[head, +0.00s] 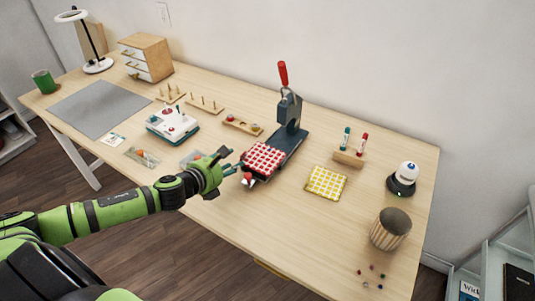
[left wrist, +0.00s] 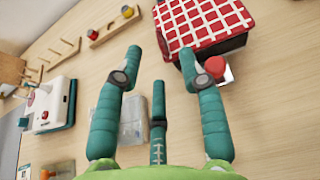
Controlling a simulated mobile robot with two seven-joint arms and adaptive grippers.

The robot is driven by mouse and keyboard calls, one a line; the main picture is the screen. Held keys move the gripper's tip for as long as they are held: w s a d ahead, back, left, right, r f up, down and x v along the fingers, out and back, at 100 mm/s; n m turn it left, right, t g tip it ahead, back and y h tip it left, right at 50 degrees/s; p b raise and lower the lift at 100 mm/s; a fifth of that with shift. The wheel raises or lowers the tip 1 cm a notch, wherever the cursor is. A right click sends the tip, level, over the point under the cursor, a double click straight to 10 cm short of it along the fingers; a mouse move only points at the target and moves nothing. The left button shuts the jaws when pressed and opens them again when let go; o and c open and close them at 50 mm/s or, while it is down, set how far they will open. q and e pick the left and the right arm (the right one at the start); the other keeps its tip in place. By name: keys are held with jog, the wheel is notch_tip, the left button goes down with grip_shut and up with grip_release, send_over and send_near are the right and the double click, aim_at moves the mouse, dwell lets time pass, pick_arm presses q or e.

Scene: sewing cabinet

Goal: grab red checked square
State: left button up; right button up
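The red checked square (head: 263,159) lies on the dark front block of the hand press (head: 288,125). In the left wrist view the red checked square (left wrist: 205,22) is at the top, cut off by the frame edge. My left gripper (head: 233,165) is just left of the square. Its teal fingers (left wrist: 160,62) are spread apart with nothing seen between them, and the right fingertip is close to the block's near corner. A red knob (left wrist: 215,68) sticks out below the square, beside that finger. My right gripper is not in view.
A yellow checked square (head: 326,183) lies to the right on the table. A white sewing-machine-like device (head: 172,124) and small wooden racks (head: 205,104) stand to the left. A striped bin (head: 391,229) stands at the right. The table front between gripper and bin is mostly clear.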

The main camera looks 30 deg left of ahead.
aim_at(249, 151)
pick_arm(q)
jog(key=shift+w+f, duration=0.1)
jog(key=shift+w, duration=0.45)
jog(key=p+x, duration=0.1)
jog(key=x, duration=0.2)
jog(key=shift+w+f, duration=0.15)
jog(key=shift+w, duration=0.1)
jog(key=shift+w+f, duration=0.2)
jog(key=shift+w, duration=0.1)
jog(key=shift+d, duration=0.1)
grip_shut()
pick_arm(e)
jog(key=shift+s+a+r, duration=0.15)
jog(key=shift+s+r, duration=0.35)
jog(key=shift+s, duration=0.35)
